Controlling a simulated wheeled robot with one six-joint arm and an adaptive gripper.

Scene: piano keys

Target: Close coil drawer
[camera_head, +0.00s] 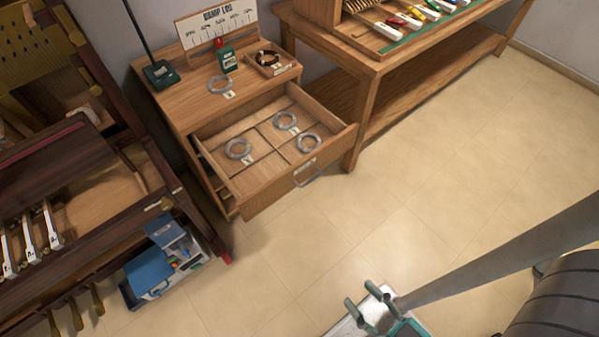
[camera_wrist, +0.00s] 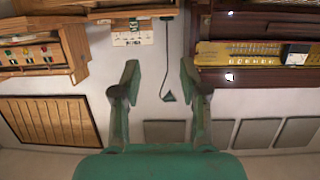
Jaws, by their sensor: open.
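The coil drawer (camera_head: 325,152) is pulled well out of the wooden cabinet (camera_head: 177,101) in the head view. Its divided inside holds three silver wire coils, at the left (camera_head: 238,149), the back (camera_head: 285,121) and the right (camera_head: 309,143), each with a small tag. A metal pull handle (camera_head: 307,180) is on its front panel. My gripper (camera_head: 362,296) is at the bottom of the head view, out in front of the drawer and apart from it. Its two green fingers are spread and empty, as the wrist view (camera_wrist: 160,70) also shows. I cannot make out the drawer in the wrist view.
A long workbench (camera_head: 371,66) with coloured keys stands right of the cabinet. A dark wooden piano body (camera_head: 70,165) is at the left. A blue-lidded box (camera_head: 150,271) sits on the floor near the drawer's left. The tiled floor (camera_head: 440,205) before the drawer is clear.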

